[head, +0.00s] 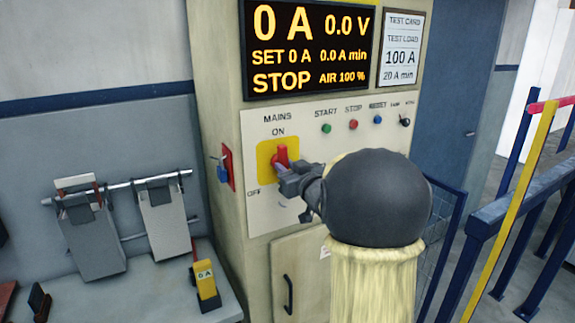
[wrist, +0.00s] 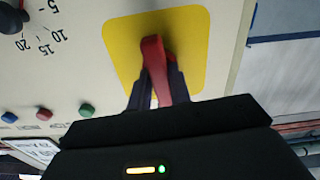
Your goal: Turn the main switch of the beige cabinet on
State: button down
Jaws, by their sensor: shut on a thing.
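The beige cabinet (head: 222,60) stands in the middle of the head view. Its main switch, a red handle (head: 282,154) on a yellow plate (head: 264,150), sits under the labels MAINS and ON, with OFF at lower left. The visible part of the handle points up toward ON; its lower part is hidden by my gripper (head: 284,180). In the wrist view the red handle (wrist: 153,58) lies between the two dark fingers of my gripper (wrist: 158,85), which is shut on it. The display (head: 310,48) reads 0 A, 0.0 V and STOP.
START (head: 326,128), STOP (head: 353,124) and RESET (head: 377,119) buttons and a black knob (head: 404,122) are right of the switch. A blue padlock (head: 222,172) hangs on the cabinet's left side. A blue and yellow railing (head: 520,175) stands at right.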

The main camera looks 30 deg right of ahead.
jog(key=shift+r+m, duration=0.1)
jog(key=shift+m, duration=0.5)
jog(key=c, duration=1.3)
grip_release()
jog(key=s+b, duration=0.1)
jog(key=s, duration=0.4)
jog(key=s+b, duration=0.1)
jog(key=s, duration=0.5)
jog(key=s+b, duration=0.2)
jog(key=s, duration=0.4)
jog(key=shift+s+d, duration=0.2)
jog(key=shift+d, duration=0.05)
jog(key=shift+w, duration=0.1)
